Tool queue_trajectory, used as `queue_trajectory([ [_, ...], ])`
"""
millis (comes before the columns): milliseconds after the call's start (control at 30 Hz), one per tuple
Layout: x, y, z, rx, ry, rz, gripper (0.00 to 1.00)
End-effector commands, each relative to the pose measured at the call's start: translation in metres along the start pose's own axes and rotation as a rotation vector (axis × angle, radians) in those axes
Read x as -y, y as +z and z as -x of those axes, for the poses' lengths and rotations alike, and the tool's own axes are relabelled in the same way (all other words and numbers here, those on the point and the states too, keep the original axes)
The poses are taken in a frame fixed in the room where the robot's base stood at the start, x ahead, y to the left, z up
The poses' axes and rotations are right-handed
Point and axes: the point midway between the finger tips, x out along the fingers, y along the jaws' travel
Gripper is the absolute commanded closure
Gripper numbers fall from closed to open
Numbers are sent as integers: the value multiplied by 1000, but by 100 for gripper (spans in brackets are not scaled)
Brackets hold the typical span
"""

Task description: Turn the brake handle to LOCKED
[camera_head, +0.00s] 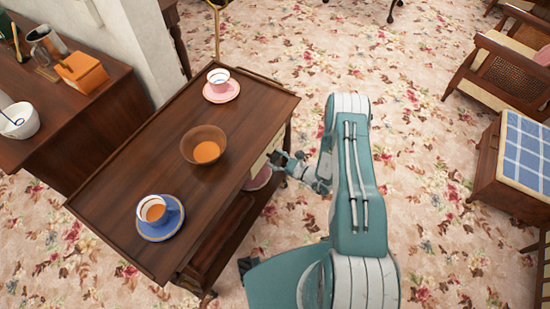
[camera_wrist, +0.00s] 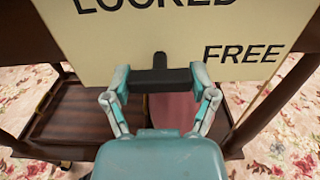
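The brake handle (camera_wrist: 160,79) is a black bar with a short stub on its upper edge, in front of a cream panel (camera_wrist: 130,45) on the trolley. The stub points straight up, toward the word LOCKED, which the top edge of the frame cuts off. FREE stands to the upper right. My gripper (camera_wrist: 161,84) has one finger at each end of the bar, and both fingers appear to touch it. In the head view my gripper (camera_head: 278,163) is at the trolley's right side, where the handle is too small to make out.
The wooden trolley (camera_head: 140,165) carries a pink cup (camera_head: 219,77) on a saucer, a brown bowl (camera_head: 204,145) and a blue cup (camera_head: 155,210) on a saucer. A sideboard (camera_head: 60,130) stands at the left, chairs at the right. Flowered carpet lies open behind my arm.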

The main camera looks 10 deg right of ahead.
Motion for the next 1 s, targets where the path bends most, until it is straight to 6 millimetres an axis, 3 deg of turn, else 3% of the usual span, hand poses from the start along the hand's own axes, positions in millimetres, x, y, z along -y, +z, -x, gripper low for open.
queue_trajectory([
  [467,1,0,-1,1,0,84,74],
  [1000,0,0,-1,1,0,545,74],
])
